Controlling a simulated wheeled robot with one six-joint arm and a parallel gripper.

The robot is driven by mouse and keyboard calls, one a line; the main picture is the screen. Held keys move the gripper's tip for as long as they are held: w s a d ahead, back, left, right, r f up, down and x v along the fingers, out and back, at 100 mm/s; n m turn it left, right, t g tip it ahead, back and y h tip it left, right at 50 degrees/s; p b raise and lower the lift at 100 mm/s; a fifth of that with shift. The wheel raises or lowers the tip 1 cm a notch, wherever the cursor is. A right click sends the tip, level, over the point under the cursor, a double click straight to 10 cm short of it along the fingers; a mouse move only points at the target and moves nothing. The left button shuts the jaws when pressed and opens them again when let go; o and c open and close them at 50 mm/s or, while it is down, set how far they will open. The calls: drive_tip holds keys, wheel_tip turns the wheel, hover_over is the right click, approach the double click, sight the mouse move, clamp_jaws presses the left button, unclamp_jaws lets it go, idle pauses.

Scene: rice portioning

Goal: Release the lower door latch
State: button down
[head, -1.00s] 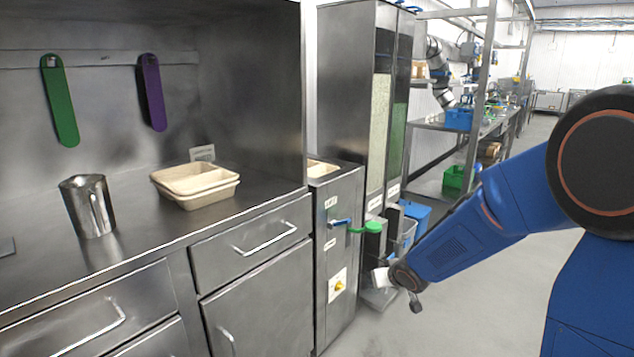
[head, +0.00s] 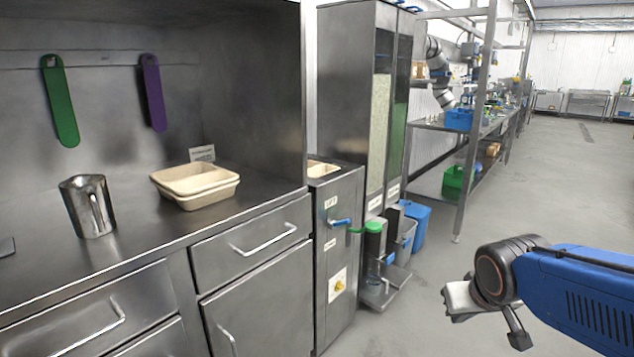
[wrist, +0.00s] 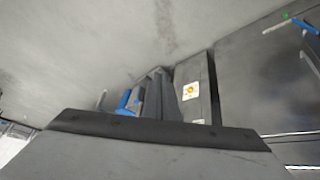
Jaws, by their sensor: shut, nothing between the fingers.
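A tall steel dispenser (head: 345,100) stands right of the counter, with a low steel cabinet (head: 328,262) in front. The cabinet has a blue lever (head: 340,222) and, below it, a plate with a yellow knob (head: 338,285). A green knob (head: 373,227) tops the dispenser's outlet, and a small blue part (head: 389,259) shows low there. I cannot tell which part is the lower door latch. My gripper (head: 456,300) is shut and empty, over the floor right of the dispenser and apart from it. The wrist view shows the yellow knob (wrist: 190,90) on its plate.
Pale stacked trays (head: 195,186) and a metal jug (head: 88,206) stand on the counter. Blue bins (head: 415,222) stand behind the dispenser's outlet. A shelf rack (head: 465,150) runs along the back. The floor (head: 560,200) to the right is clear.

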drive_tip(key=s+a+g+y, duration=0.1)
drive_tip(key=s, duration=1.2)
drive_tip(key=shift+r, duration=0.25)
